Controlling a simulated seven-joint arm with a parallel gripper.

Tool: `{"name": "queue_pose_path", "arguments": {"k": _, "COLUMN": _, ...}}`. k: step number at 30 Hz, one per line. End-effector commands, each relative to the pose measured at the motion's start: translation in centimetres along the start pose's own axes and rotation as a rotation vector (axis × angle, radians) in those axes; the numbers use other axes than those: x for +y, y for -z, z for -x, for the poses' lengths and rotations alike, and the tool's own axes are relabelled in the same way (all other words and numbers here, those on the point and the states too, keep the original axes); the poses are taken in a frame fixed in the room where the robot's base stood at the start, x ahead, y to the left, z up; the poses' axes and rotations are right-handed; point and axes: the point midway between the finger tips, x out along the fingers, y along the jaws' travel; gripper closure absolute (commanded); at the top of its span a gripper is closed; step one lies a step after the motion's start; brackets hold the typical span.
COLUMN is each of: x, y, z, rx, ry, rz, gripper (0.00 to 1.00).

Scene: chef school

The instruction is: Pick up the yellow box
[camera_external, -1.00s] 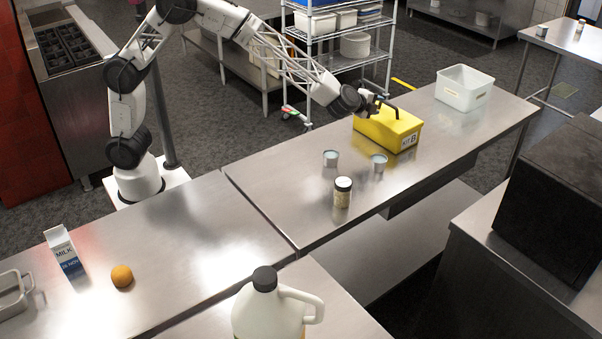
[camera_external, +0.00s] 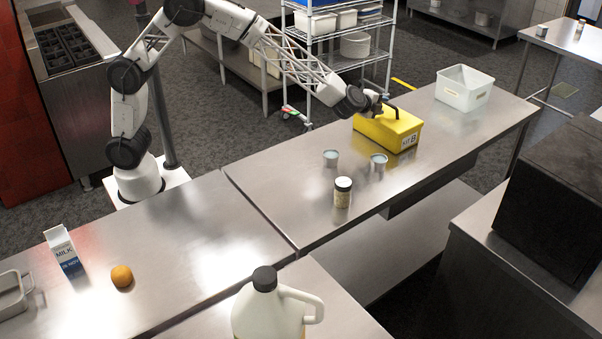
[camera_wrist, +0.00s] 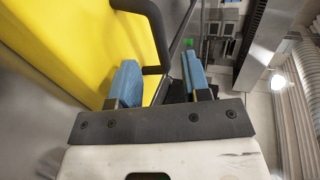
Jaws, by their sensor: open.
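The yellow box (camera_external: 388,130) sits on the steel table, with a dark handle on top and a white label on its near side. My gripper (camera_external: 384,108) is at the box's top, beside the handle. In the wrist view the yellow box (camera_wrist: 60,40) fills the upper left, and its black handle (camera_wrist: 158,35) rises just ahead of my gripper (camera_wrist: 158,82). The blue fingertips are apart. The handle's lower bend shows between and beyond them; I cannot tell whether they touch it.
A white bin (camera_external: 464,88) stands behind and right of the box. A milk carton (camera_external: 64,252), an orange (camera_external: 122,276) and a large jug (camera_external: 268,310) are farther off. Bare tabletop lies left of the cups.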

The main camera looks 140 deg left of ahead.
Motion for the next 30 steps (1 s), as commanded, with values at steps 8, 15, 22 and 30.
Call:
{"name": "queue_pose_path", "arguments": {"k": 8, "x": 0.0, "y": 0.0, "z": -0.1, "rx": 0.0, "ry": 0.0, "rz": 0.0, "gripper": 0.57}}
{"name": "queue_pose_path", "arguments": {"k": 15, "x": 0.0, "y": -0.1, "z": -1.2, "rx": -0.001, "ry": 0.0, "rz": -0.001, "gripper": 0.57}}
{"name": "queue_pose_path", "arguments": {"k": 22, "x": -0.1, "y": -0.2, "z": -3.2, "rx": -0.002, "ry": -0.001, "rz": -0.001, "gripper": 0.57}}
{"name": "queue_pose_path", "arguments": {"k": 30, "x": -0.2, "y": -0.1, "z": -5.0, "rx": 0.0, "ry": 0.0, "rz": 0.0, "gripper": 0.57}}
